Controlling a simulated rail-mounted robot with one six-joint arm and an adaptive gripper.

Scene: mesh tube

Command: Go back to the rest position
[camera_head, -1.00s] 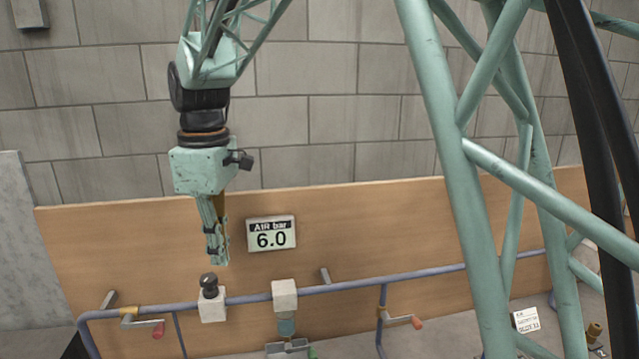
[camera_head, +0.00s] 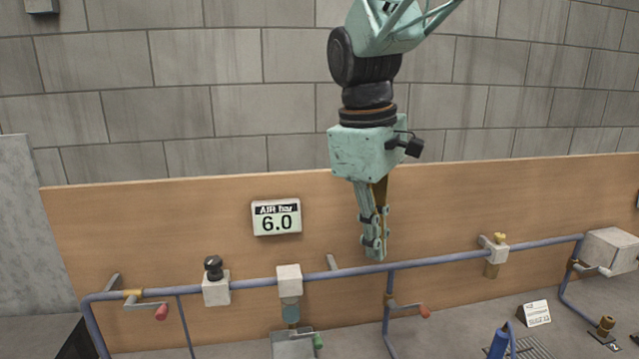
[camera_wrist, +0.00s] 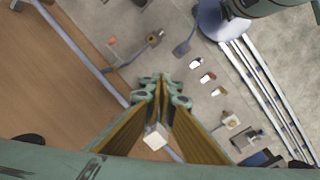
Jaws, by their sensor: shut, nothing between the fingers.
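My gripper (camera_head: 374,250) hangs pointing down in front of the wooden board (camera_head: 200,220), just above the blue pipe (camera_head: 440,261) in the head view. Its fingers are together with nothing held between them. In the wrist view the fingertips (camera_wrist: 161,80) meet near the middle of the picture, over the floor beside the board. A small pale block (camera_wrist: 156,137) shows between the finger bases there.
The blue pipe runs along the board with a black-knobbed valve (camera_head: 215,285), a white block (camera_head: 289,276) and red-handled cranks (camera_head: 424,311). An air display (camera_head: 276,217) reads 6.0.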

